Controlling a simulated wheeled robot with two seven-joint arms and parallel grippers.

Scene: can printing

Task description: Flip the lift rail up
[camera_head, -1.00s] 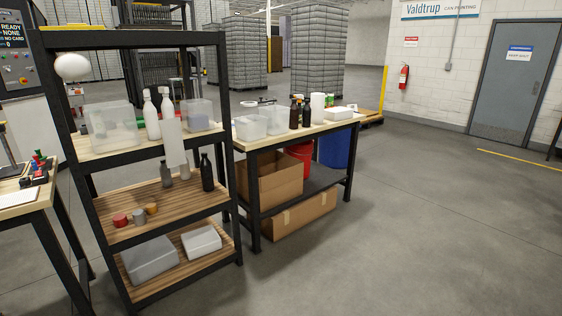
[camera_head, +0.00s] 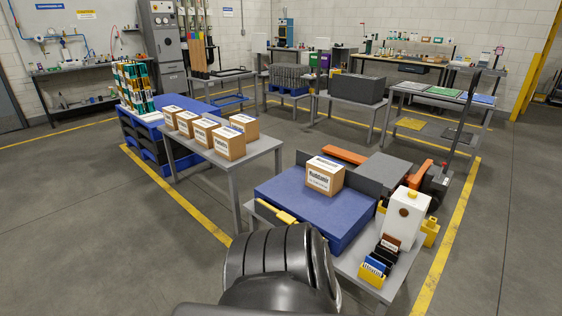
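I cannot surely pick out the lift rail in this view. A work station with a blue top (camera_head: 315,208) stands at centre right, with a labelled carton (camera_head: 325,175) on it. A yellow bar-like part (camera_head: 279,213) lies along its front left edge. Two orange bars, one at the back (camera_head: 345,155) and one at the right (camera_head: 412,172), flank a grey block (camera_head: 385,170). A black ribbed link of my arm covers the bottom centre. Neither gripper shows.
A grey table (camera_head: 222,171) with several cartons stands left of the station, beside a blue pallet stack (camera_head: 150,148). A white dispenser (camera_head: 405,220) and small dark and blue items (camera_head: 382,254) occupy the station's right corner. Yellow-lined floor is clear at left and far right.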

